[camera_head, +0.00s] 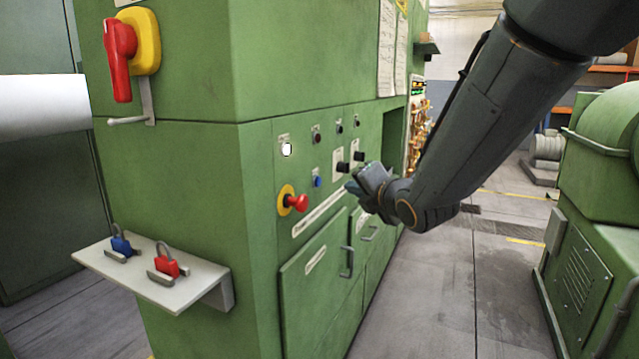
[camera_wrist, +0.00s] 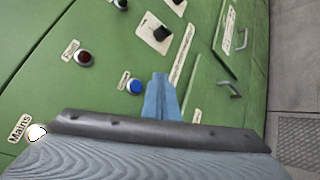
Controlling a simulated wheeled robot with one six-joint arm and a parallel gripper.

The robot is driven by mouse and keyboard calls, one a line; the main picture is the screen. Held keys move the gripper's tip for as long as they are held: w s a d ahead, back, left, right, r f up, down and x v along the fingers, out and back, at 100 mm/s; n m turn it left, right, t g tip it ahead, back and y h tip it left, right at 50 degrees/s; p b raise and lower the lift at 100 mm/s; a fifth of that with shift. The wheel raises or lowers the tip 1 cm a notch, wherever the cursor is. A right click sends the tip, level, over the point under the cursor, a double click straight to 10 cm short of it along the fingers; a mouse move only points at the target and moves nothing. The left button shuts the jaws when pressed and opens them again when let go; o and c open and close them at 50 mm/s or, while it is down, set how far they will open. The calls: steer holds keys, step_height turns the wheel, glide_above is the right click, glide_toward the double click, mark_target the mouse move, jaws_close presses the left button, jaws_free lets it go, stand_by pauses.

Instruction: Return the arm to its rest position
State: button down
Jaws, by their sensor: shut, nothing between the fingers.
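My arm (camera_head: 500,110) reaches in from the upper right of the head view. My gripper (camera_head: 357,190) is at its end, close in front of the green cabinet's control panel, near the black knobs. I cannot tell from the head view whether it touches the panel. In the wrist view my gripper (camera_wrist: 160,82) shows as blue-grey fingers held together, with nothing between them. The fingers lie over the panel beside a blue button (camera_wrist: 135,86).
The green cabinet (camera_head: 190,200) carries a red-yellow switch (camera_head: 122,50), a red stop button (camera_head: 297,202) and a shelf (camera_head: 200,283) with a blue padlock (camera_head: 121,243) and a red padlock (camera_head: 167,264). A green machine (camera_head: 590,260) stands right. Grey floor (camera_head: 440,290) lies clear between them.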

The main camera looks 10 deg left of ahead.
stand_by(0.3)
steer(key=s+d+f+m+g+h, duration=0.6)
steer(key=s+d+f+m, duration=0.6)
steer(key=d+f+m, duration=0.3)
steer(key=s+d+f+m+g, duration=0.1)
steer(key=s+f+m+g, duration=0.2)
steer(key=s+m, duration=0.4)
steer(key=s+d+f+m+g, duration=0.2)
steer(key=s+m, duration=0.5)
steer(key=s, duration=0.5)
steer(key=shift+d+f+m+g+h, duration=0.2)
steer(key=shift+f+m+g+h, duration=0.25)
steer(key=shift+g, duration=0.75)
steer(key=shift+f, duration=0.15)
